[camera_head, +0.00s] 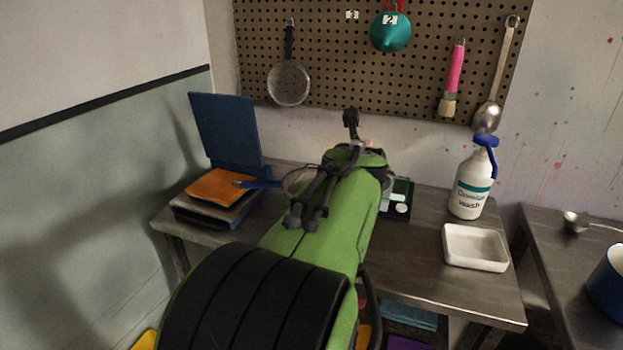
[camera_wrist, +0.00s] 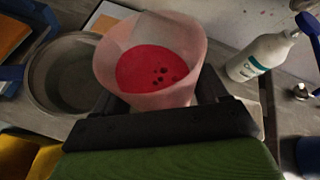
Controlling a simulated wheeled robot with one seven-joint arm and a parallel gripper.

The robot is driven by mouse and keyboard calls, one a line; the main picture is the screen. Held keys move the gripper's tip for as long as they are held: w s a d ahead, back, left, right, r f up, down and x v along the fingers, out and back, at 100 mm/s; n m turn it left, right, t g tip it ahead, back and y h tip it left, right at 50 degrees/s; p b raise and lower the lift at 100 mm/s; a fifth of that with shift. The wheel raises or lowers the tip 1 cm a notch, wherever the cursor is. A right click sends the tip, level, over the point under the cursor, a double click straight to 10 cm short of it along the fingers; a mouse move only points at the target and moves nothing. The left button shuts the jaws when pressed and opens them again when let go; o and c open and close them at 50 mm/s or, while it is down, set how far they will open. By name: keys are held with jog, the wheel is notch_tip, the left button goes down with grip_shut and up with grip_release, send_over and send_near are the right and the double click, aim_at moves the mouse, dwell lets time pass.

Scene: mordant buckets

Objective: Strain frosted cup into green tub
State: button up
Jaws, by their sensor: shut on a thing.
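The frosted cup (camera_wrist: 118,82) is pinkish and translucent, with red liquid in it and several dark specks on the liquid. In the wrist view it is tilted in the picture and sits between the jaws of my gripper (camera_wrist: 160,103), which is shut on it. In the head view my green arm hides most of the gripper and cup. A sieve (camera_head: 289,82) with a dark handle hangs on the pegboard. I cannot make out a green tub in either view.
A white wash bottle (camera_head: 470,185) and a white tray (camera_head: 475,247) stand on the table's right. A teal funnel (camera_head: 390,33), pink brush (camera_head: 455,70) and ladle (camera_head: 488,116) hang behind. Blue stand (camera_head: 225,130) at left.

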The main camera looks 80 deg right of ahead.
jog(key=shift+w+r+n+g+p, duration=0.3)
jog(key=shift+w+r+n+p, duration=0.1)
jog(key=shift+p, duration=0.25)
jog(key=shift+w+d+r+n+g+p, duration=0.1)
jog(key=shift+w+r+n+g+p, duration=0.35)
jog(key=shift+p, duration=0.8)
jog(key=shift+w+f+n+g+y+p, duration=0.15)
jog(key=shift+f+n+g+y+p, duration=0.3)
jog(key=shift+p, duration=0.45)
jog(key=shift+r+n+g+p, duration=0.4)
jog(key=shift+r+g+p, duration=0.25)
jog(key=shift+p, duration=0.95)
jog(key=shift+f+n+g+p, duration=0.35)
jog(key=shift+n+g+p, duration=0.2)
jog(key=shift+p, duration=0.5)
dwell(1.2)
jog(key=shift+r+n+p, duration=0.2)
jog(key=shift+n+p, duration=0.05)
jog(key=shift+p, duration=0.65)
dwell(0.4)
